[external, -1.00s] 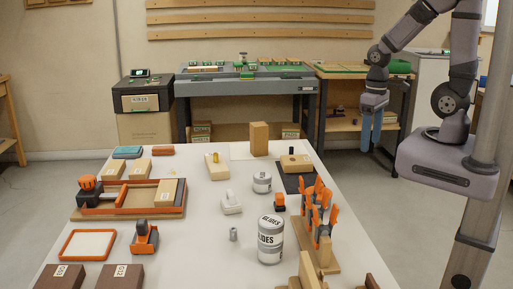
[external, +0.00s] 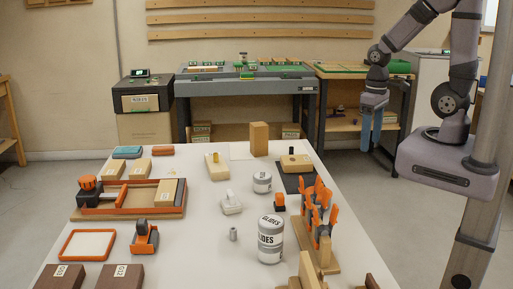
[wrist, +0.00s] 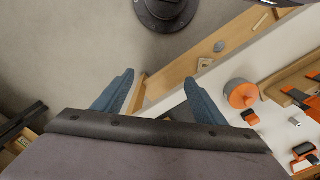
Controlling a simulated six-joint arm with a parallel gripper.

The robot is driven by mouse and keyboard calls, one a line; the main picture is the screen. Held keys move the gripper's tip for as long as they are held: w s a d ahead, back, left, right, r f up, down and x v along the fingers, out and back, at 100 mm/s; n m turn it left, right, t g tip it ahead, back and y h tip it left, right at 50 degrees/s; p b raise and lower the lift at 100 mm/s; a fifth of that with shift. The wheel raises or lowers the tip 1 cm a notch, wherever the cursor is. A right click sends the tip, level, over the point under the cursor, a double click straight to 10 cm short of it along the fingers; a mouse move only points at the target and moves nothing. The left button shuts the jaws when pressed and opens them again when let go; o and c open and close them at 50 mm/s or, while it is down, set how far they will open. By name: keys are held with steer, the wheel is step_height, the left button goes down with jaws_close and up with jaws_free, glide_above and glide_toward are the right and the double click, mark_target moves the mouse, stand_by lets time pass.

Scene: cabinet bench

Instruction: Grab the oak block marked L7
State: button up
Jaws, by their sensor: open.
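Several light oak-coloured blocks with small labels lie at the left of the white table: one block (external: 113,170) and another (external: 140,169) at the back, and one block (external: 167,191) at the right end of the orange-edged wooden tray (external: 128,212). Two dark brown labelled blocks, one (external: 62,276) and the other (external: 121,276), lie at the front left. The markings are too small to read, so I cannot tell which is L7. My gripper (external: 372,133) hangs beyond the table's right side, fingers down, far from these blocks. In the wrist view my gripper (wrist: 160,92) is open and empty.
Two cans, one large (external: 270,240) and one small (external: 262,183), stand mid-table. Orange clamps (external: 318,210) rise from a wooden rack at right. An upright wooden block (external: 259,139) stands at the back.

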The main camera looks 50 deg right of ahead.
step_height(320, 180, up, 5)
steer(key=w+d+f+n+h+b, duration=0.4)
steer(key=w+d+n+h+b, duration=0.2)
steer(key=w+d+n, duration=0.15)
step_height(320, 180, up, 2)
steer(key=n+t+h+b, duration=0.3)
steer(key=n+t+b, duration=1)
steer(key=n, duration=1)
glide_above(261, 134)
steer(key=f+p+v, duration=0.1)
steer(key=p+v, duration=0.1)
steer(key=v, duration=0.3)
steer(key=t, duration=0.2)
steer(key=shift+m+h, duration=0.3)
steer(key=shift+m, duration=0.15)
steer(key=f, duration=0.6)
steer(key=d+f, duration=0.1)
steer(key=f, duration=0.2)
steer(key=shift+s+p, duration=0.15)
steer(key=shift+p, duration=0.15)
steer(key=shift+d+f, duration=0.1)
steer(key=shift+f, duration=0.1)
steer(key=shift+w+a+p+x, duration=0.15)
steer(key=shift+p+x, duration=0.25)
steer(key=shift+x, duration=1.45)
steer(key=shift+w+a+p+x, duration=0.1)
steer(key=shift+a+p+x, duration=0.2)
steer(key=shift+x, duration=1.55)
steer(key=shift+s, duration=0.1)
